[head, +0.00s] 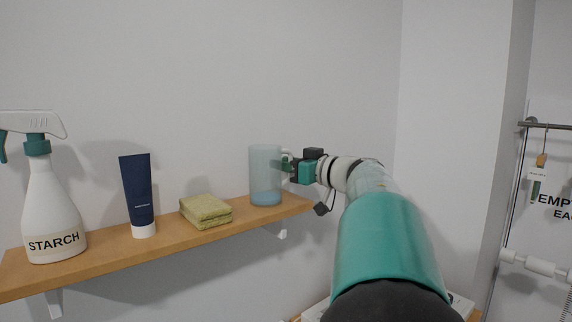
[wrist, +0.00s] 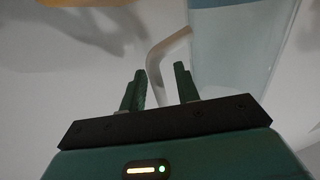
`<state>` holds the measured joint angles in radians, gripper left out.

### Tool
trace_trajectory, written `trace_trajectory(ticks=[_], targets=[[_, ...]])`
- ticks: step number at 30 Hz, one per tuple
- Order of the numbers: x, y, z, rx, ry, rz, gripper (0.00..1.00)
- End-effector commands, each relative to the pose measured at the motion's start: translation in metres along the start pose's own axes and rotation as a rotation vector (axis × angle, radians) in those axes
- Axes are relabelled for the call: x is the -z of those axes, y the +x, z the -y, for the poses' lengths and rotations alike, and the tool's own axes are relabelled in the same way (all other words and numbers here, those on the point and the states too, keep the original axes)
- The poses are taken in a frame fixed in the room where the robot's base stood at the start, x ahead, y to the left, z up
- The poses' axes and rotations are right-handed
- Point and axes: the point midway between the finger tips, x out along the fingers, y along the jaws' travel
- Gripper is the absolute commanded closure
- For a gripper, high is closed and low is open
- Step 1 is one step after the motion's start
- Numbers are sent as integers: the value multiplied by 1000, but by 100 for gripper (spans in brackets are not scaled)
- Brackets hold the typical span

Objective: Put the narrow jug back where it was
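The narrow jug (head: 265,178), translucent pale blue, stands upright at the right end of the wooden shelf (head: 170,238). Its handle is on the right side, towards my gripper (head: 288,165). In the wrist view the jug (wrist: 238,50) fills the upper right, and its pale handle (wrist: 157,62) shows between and beyond the fingertips. My gripper (wrist: 160,82) is open, with a gap between its two green fingers. I cannot tell whether either finger touches the handle.
Left of the jug on the shelf are a folded green cloth (head: 206,211), a dark blue tube (head: 138,190) and a white starch spray bottle (head: 52,210). The wall is close behind. A rail with a hanging tag (head: 537,185) is at far right.

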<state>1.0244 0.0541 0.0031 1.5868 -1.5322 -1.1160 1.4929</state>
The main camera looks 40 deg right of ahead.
Motion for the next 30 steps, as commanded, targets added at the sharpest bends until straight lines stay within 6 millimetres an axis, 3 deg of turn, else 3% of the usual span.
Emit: trace_trajectory(ticks=[5,15,21,30], targets=[[3,-10,0,-2,-1,0,68],[3,-79,0,-3,-1,-1,68],[3,-111,0,-1,0,-1,68],[3,-121,0,0,0,0,68]])
